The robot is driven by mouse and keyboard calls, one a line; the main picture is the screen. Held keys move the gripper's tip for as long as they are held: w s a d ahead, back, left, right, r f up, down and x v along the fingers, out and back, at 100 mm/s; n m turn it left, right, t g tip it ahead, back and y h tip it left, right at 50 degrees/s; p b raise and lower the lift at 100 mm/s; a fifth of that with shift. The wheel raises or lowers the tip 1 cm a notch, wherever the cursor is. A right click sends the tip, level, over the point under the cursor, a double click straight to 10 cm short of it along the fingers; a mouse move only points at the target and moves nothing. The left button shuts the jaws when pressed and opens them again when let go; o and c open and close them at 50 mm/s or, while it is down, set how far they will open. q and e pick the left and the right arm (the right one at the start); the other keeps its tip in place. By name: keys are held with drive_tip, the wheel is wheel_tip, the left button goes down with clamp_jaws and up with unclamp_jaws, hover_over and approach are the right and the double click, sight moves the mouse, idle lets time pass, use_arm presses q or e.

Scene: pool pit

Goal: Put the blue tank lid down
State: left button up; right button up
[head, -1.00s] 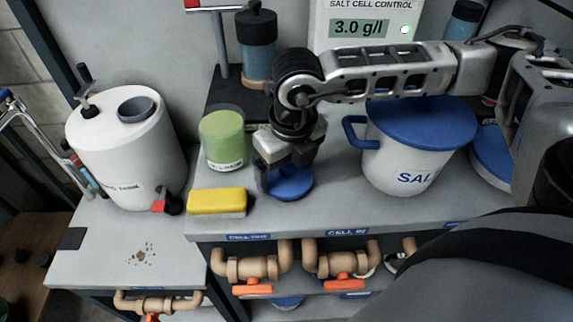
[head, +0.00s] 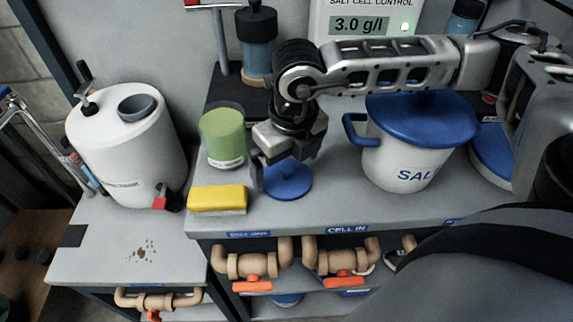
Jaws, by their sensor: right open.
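The blue tank lid (head: 288,182) is a small round blue disc lying on the grey bench top, between the yellow sponge and the salt bucket. My right gripper (head: 282,170) is just above the lid, pointing down, with its fingers open and apart. Part of the lid's far side is hidden behind the fingers. The white tank (head: 128,160) stands at the left with an uncovered round grey opening (head: 137,107) in its top. My left gripper is not in view.
A green jar (head: 223,140) and a yellow sponge (head: 217,199) are close left of my right gripper. The salt bucket (head: 400,165) with its blue lid (head: 425,118) stands to the right, under my right forearm. Pipes with orange valve handles (head: 343,281) run below the bench's front edge.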

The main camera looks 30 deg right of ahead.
sight(291, 182)
wheel_tip(291, 182, up, 10)
drive_tip(key=s, duration=0.1)
drive_tip(key=shift+s+r+b, duration=0.15)
drive_tip(key=shift+b, duration=0.25)
